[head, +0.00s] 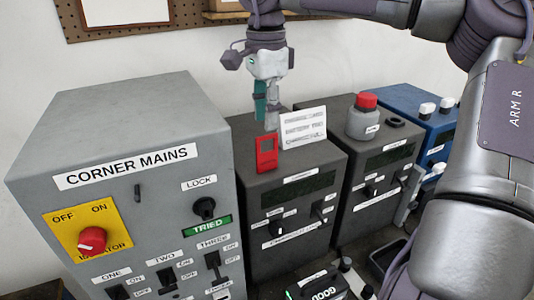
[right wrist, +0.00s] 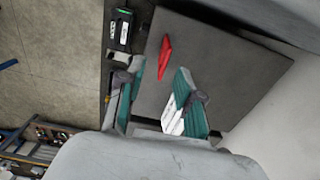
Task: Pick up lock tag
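The lock tag is a red piece with a hole near its top (head: 267,154), at the top front edge of a dark grey box (head: 291,206). In the right wrist view the red tag (right wrist: 165,57) lies just beyond the fingertips. My right gripper (head: 270,118) points down directly above and behind the tag. In the right wrist view its two teal-padded fingers (right wrist: 159,76) stand apart with nothing between them. The tag does not appear to touch the fingers. My left gripper is not in view.
A white printed card (head: 303,127) stands right beside the tag on the same box. A box with a red-capped grey jar (head: 363,118) and a blue box (head: 424,112) stand to the right. The large Corner Mains panel (head: 125,180) is at left.

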